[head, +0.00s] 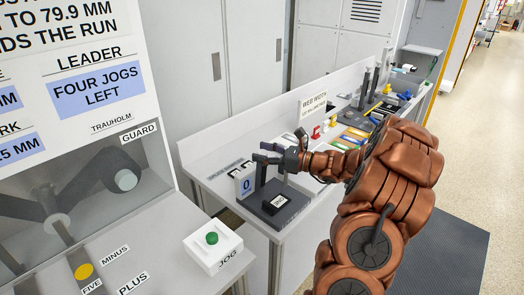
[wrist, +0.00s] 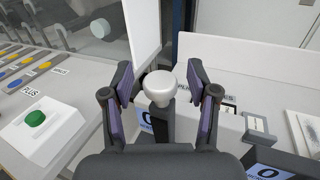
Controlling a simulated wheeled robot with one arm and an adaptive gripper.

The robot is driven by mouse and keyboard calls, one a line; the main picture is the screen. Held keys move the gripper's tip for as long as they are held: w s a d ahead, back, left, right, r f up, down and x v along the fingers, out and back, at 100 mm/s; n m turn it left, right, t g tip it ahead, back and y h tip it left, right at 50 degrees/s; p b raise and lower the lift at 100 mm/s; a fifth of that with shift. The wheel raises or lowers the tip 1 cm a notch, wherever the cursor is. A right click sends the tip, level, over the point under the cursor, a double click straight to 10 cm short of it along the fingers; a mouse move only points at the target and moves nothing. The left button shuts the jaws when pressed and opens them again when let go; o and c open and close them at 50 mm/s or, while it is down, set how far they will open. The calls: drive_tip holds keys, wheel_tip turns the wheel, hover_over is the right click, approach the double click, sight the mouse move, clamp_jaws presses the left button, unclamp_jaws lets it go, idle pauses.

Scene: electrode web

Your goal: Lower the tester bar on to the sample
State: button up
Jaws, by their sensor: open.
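The tester stands on the bench in the head view, with a dark base (head: 280,215), a white display (head: 244,180) reading 0 and a dark upright behind it. In the wrist view a pale round knob (wrist: 160,86) tops a dark post, seemingly the tester bar's end. My gripper (head: 268,153) is at the top of the tester. In the wrist view my open gripper (wrist: 160,80) has one purple-padded finger on each side of the knob; I cannot tell if either touches it. A black labelled block (head: 276,202) sits on the base. I cannot make out the sample.
A white box with a green button (head: 212,239), marked JOG, stands on the left counter beside the guarded machine (head: 90,190). A low white wall (head: 240,140) runs behind the bench. Several coloured items (head: 355,135) lie farther along. The floor at right is clear.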

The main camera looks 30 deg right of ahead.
drive_tip(key=shift+w+a, duration=0.1)
drive_tip(key=shift+w, duration=0.05)
drive_tip(key=shift+c, duration=0.3)
clamp_jaws()
idle(0.4)
